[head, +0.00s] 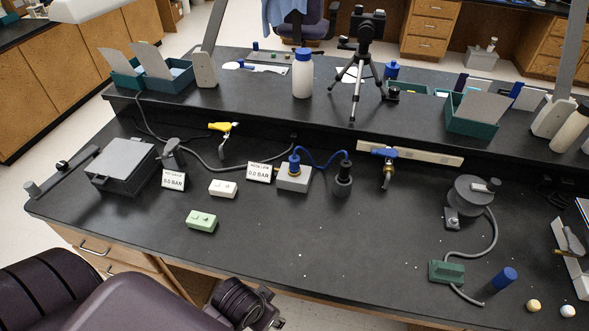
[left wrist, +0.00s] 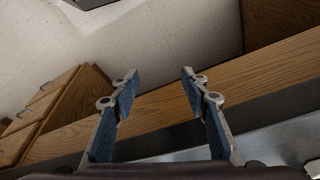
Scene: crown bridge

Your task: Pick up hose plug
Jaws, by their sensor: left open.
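A blue hose (head: 320,162) arches between a grey box with a blue fitting (head: 293,179) and a dark upright cylinder (head: 342,184) at the middle of the bench. A dark plug-like end (head: 346,166) sits at the top of that cylinder; I cannot tell for sure that it is the hose plug. My left gripper is low in front of the bench, at the bottom of the head view. In the left wrist view the left gripper (left wrist: 160,76) is open, with nothing between its fingers. My right gripper is not in view.
Two 0.0 BAR signs (head: 173,180), a white block (head: 222,188) and a green block (head: 201,221) stand left of the grey box. A blue-handled valve (head: 386,163) stands right of the cylinder. The front middle of the bench (head: 330,250) is mostly clear.

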